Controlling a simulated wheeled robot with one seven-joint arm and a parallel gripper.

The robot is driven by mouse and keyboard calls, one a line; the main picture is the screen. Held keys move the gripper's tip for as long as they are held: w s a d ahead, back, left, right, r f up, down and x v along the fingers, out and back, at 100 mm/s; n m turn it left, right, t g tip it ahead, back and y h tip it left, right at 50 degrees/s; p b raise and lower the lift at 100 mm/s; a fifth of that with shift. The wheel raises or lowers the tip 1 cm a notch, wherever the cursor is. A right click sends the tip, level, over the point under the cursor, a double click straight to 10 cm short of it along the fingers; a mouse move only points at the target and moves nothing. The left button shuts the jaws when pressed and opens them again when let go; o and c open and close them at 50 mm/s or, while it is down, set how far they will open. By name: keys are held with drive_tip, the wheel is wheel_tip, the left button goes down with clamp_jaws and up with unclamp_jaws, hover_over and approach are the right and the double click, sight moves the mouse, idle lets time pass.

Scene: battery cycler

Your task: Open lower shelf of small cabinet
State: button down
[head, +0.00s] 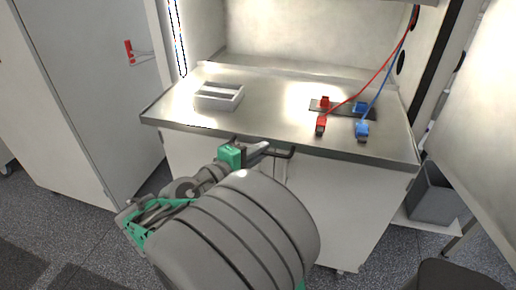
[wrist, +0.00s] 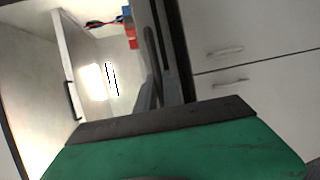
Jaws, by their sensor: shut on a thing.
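The white cabinet (head: 345,195) stands under a steel worktop in the head view. A dark bar handle (head: 285,153) shows on its front, just below the worktop edge. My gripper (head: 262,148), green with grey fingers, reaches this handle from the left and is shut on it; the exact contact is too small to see. My arm hides the left and lower parts of the cabinet front. In the wrist view the green gripper body (wrist: 180,148) fills the bottom, and its fingertips and grip are hidden. Two light panels there carry an upper handle (wrist: 225,51) and a lower handle (wrist: 231,83).
A small grey tray (head: 219,96) sits on the worktop (head: 265,110). Red (head: 321,125) and blue (head: 362,130) connectors with cables lie to its right. A tall cabinet with a red handle (head: 129,51) stands left. A grey bin (head: 433,193) stands right.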

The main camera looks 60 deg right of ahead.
drive_tip(key=c, duration=1.5)
unclamp_jaws()
drive_tip(key=p+v, duration=0.8)
drive_tip(key=p, duration=0.3)
drive_tip(key=shift+d, duration=0.1)
